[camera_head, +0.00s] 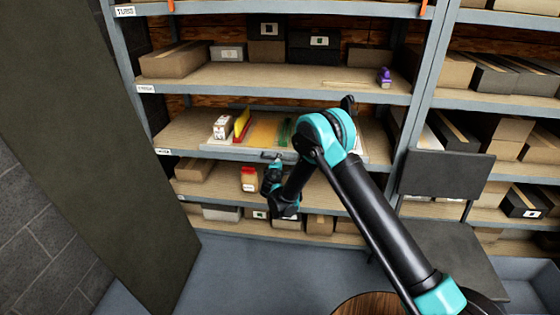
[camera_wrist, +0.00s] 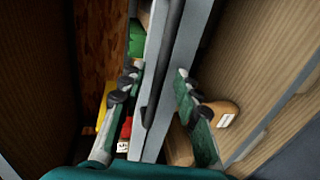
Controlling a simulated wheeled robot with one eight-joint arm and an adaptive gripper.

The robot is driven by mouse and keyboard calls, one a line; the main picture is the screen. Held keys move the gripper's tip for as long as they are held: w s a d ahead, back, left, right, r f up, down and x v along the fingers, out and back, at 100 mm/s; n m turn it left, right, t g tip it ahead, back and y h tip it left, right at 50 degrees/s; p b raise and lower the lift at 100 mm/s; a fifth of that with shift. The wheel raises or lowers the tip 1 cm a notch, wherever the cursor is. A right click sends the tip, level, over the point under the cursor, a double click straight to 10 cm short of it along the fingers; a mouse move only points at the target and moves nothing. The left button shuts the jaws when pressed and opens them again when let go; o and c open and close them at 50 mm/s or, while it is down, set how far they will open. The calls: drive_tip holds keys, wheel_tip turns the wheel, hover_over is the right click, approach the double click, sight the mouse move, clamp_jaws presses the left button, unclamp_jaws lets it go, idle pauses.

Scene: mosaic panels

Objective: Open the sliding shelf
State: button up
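The sliding shelf (camera_head: 235,153) is the middle-level board with a grey front edge and a small dark handle (camera_head: 268,156). A white-brown carton, a yellow item and dark green items stand on it. My gripper (camera_head: 276,163) is at the front edge by the handle. In the wrist view, my gripper (camera_wrist: 158,90) has its two fingers spread apart, one on each side of the grey front edge (camera_wrist: 180,75) and the dark handle bar (camera_wrist: 153,95). Visible gaps remain beside the fingers. My arm hides the right part of the shelf.
A purple item (camera_head: 384,77) stands on the level above. Cardboard boxes fill other levels. A dark panel (camera_head: 95,130) stands at left. The floor (camera_head: 240,270) in front is clear.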

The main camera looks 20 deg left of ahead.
drive_tip(key=shift+x, duration=1.05)
clamp_jaws()
